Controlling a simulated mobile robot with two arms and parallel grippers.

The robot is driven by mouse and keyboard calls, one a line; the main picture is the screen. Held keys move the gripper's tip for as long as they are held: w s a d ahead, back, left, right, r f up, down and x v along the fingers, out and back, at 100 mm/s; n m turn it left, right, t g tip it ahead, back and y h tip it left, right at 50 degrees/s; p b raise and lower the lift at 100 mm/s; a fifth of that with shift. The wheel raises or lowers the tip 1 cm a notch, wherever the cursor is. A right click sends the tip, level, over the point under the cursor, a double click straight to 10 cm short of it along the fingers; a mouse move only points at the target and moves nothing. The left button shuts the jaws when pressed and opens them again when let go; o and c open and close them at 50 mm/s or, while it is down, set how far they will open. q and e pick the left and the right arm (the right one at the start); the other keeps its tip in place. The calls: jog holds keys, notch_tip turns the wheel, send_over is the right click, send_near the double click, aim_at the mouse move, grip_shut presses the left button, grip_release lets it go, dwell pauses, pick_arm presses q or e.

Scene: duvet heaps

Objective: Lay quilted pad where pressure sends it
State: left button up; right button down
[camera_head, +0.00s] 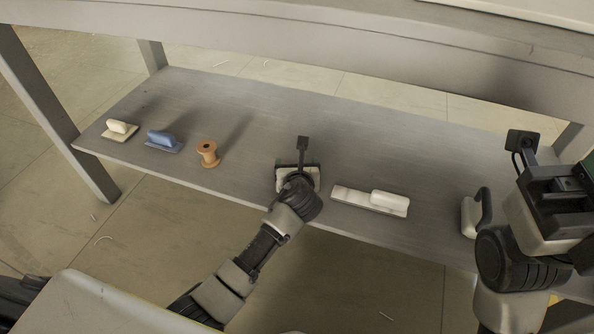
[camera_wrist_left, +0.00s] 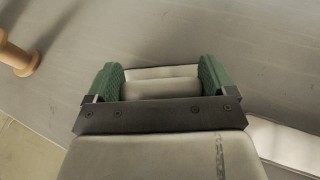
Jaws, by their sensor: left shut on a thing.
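My left gripper (camera_head: 297,172) is low over the middle of the grey shelf. In the left wrist view its two green fingers (camera_wrist_left: 160,75) are shut on a pale cream item (camera_wrist_left: 160,88). This item also shows around the gripper in the head view (camera_head: 314,178); its underside is hidden. I cannot tell whether it is a quilted pad. My right gripper (camera_head: 560,180) is at the right edge, and its fingertips cannot be made out.
On the grey shelf (camera_head: 250,115) stand a cream handled block (camera_head: 120,128), a blue one (camera_head: 163,141), an orange spool (camera_head: 208,153), a white plate with a raised grip (camera_head: 370,200) and a white item with a dark handle (camera_head: 470,216). The shelf behind my left gripper is clear.

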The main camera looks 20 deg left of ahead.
pick_arm(q)
jog(key=o, duration=0.7)
jog(key=shift+o, duration=0.2)
